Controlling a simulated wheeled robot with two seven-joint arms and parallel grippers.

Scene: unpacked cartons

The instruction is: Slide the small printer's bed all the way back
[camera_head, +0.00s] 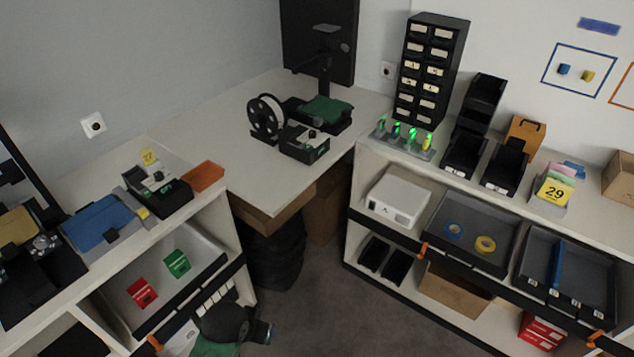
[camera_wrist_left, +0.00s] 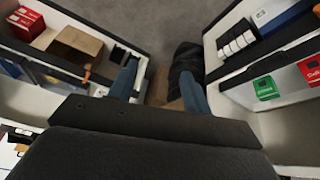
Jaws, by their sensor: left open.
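The small printer (camera_head: 324,75) stands on the corner table, with a dark upright column at its back. Its green bed (camera_head: 326,108) lies low in front of the column, over a black base. How far along its travel the bed sits is hard to tell. My left gripper (camera_wrist_left: 158,70) is open and empty in the left wrist view, with its two bluish fingers apart above the floor. In the head view, a dark part of my left arm shows at the bottom, well below and in front of the corner table. My right gripper is not in view.
A black drawer tower (camera_head: 430,70) is on the right. The corner table's front left (camera_head: 235,150) is bare. Shelves flank the open floor (camera_head: 315,300).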

